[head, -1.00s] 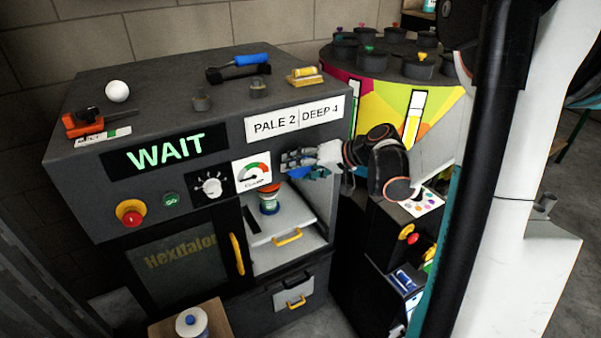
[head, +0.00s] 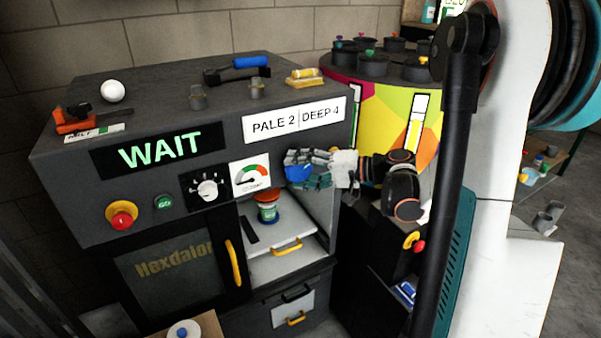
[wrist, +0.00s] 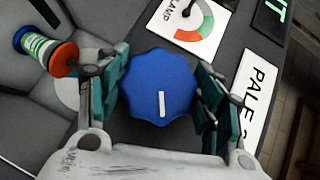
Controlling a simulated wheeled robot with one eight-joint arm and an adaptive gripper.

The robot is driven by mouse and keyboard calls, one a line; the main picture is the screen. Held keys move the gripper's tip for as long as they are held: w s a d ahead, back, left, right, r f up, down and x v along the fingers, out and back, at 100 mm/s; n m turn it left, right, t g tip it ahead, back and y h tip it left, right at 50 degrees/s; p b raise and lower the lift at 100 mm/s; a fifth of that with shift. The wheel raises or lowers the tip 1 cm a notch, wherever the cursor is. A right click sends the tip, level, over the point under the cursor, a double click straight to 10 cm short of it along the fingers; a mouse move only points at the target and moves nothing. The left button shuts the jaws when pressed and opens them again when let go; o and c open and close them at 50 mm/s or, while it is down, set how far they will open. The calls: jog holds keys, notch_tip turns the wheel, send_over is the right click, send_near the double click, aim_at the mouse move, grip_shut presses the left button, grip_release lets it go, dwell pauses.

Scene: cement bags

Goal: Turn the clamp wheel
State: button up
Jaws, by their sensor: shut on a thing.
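The clamp wheel is a blue scalloped knob (wrist: 158,88) with a white mark line, in the middle of the wrist view. In the head view a small part of the blue wheel (head: 297,173) shows between my fingers, on the machine front right of the clamp gauge (head: 250,173). My gripper (head: 306,168) is shut on the wheel, with one teal-padded finger on each side; the wrist view shows the same fingers around it (wrist: 160,100). The gauge needle and its coloured arc show in part in the wrist view (wrist: 190,22).
A dial (head: 207,188) and a red stop button (head: 122,215) are on the front. A colourful drum (head: 385,110) stands close behind my arm.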

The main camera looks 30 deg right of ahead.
dwell(0.3)
jog(key=o, duration=1.1)
jog(key=v, duration=1.2)
